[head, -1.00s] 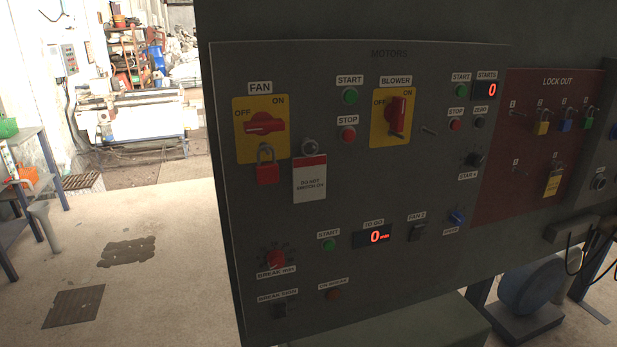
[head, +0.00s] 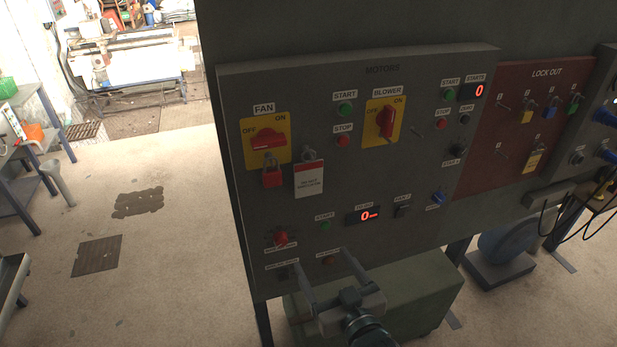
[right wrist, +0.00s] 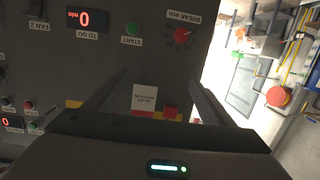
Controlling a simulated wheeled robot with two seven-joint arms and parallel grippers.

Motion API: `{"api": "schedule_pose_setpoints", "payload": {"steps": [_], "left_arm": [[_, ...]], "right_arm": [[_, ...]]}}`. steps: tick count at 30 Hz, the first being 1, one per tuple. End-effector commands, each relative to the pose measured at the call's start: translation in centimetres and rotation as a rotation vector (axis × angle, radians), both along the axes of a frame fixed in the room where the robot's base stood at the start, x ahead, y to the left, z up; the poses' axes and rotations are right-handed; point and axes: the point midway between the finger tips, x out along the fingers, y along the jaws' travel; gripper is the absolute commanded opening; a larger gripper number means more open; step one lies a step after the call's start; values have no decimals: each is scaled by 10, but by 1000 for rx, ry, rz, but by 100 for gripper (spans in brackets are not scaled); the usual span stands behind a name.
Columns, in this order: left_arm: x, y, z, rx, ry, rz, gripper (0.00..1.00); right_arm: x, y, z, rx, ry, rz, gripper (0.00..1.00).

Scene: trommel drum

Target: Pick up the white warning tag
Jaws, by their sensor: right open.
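The white warning tag (head: 309,181), with a red band along its top, hangs on the grey motor panel just right of the red padlock (head: 272,173) below the FAN switch. The tag also shows between my fingers in the right wrist view (right wrist: 145,96), where the picture is upside down. My right gripper (head: 321,265) is open and empty, low in front of the panel and below the tag. It also shows in the right wrist view (right wrist: 158,78), with its fingers apart. My left gripper is not in view.
A red break knob (head: 281,238) and a display (head: 364,215) are on the panel's lower part. A red lockout board (head: 487,170) with several padlocks is at right. A green box (head: 440,280) stands below.

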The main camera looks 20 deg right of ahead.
Motion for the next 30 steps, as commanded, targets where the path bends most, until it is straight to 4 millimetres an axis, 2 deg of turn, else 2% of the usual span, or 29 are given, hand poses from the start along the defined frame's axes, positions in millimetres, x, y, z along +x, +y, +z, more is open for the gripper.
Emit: {"api": "schedule_pose_setpoints", "payload": {"steps": [1, 3, 6, 8, 11, 22, 30], "left_arm": [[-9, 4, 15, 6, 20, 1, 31], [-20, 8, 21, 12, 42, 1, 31], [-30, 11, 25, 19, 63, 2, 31], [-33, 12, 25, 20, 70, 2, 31], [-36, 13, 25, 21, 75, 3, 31], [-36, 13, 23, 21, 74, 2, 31], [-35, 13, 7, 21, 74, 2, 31]], "right_arm": [[-4, -4, 46, 8, -41, -11, 77], [-10, -9, 81, 15, -80, -24, 77], [-18, -14, 114, 23, -118, -36, 77], [-20, -16, 124, 25, -130, -40, 77], [-22, -17, 130, 27, -139, -44, 77], [-21, -17, 129, 27, -140, -43, 77], [-5, -16, 126, 28, -142, -43, 77]]}}
